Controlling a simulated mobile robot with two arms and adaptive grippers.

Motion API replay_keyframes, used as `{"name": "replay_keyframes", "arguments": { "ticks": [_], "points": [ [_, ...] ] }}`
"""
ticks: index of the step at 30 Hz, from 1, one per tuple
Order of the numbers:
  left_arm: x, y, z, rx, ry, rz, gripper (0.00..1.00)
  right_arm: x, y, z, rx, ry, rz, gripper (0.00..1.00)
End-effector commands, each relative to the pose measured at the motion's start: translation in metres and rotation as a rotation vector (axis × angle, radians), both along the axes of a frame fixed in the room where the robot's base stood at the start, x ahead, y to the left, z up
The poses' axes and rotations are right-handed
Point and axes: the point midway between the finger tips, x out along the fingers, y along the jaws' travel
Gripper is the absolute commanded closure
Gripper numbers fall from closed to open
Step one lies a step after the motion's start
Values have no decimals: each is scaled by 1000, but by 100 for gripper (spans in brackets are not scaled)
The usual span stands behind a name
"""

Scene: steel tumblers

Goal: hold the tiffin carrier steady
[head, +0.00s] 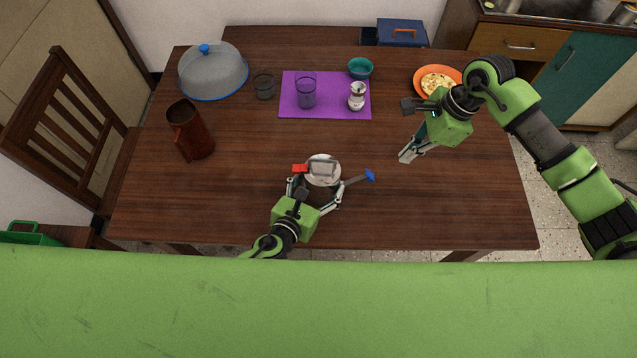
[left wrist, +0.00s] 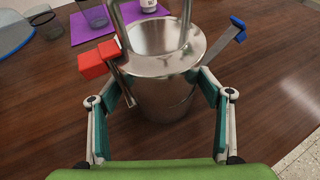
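The steel tiffin carrier (head: 322,164) stands near the table's front edge, with an upright handle frame on top. It fills the middle of the left wrist view (left wrist: 163,66). A red-ended latch (left wrist: 97,60) is at its left side and a blue-ended latch (left wrist: 236,30) sticks out at its right. My left gripper (head: 316,193) has one finger on each side of the carrier's body, and the bent fingers appear to touch it. My right gripper (head: 406,155) is above the table to the right, apart from the carrier; its fingers overlap in view.
A brown jug (head: 190,130) and a clear blue-rimmed dome (head: 213,75) stand at left. A purple mat (head: 335,83) bears a glass and a small white-and-steel item. A teal bowl (head: 361,67) and an orange plate (head: 422,73) are behind. Table front right is clear.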

Motion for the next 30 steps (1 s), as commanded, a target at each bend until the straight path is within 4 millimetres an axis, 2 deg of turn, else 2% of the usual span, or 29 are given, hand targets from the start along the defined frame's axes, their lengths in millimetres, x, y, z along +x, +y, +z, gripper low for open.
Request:
{"name": "replay_keyframes", "arguments": {
  "ticks": [1, 3, 17, 30],
  "points": [
    [0, 0, 0, 0, 0, 0, 47, 0, 0, 0, 0, 0, 0, 100],
    [0, 0, 0, 0, 0, 0, 65, 0, 0, 0, 0, 0, 0, 100],
    [0, 0, 0, 0, 1, 0, 66, 0, 1, 0, 0, 0, 0, 100],
    [0, 0, 0, 0, 1, 0, 66, 2, 28, 0, 0, 0, 1, 100]
  ]
}}
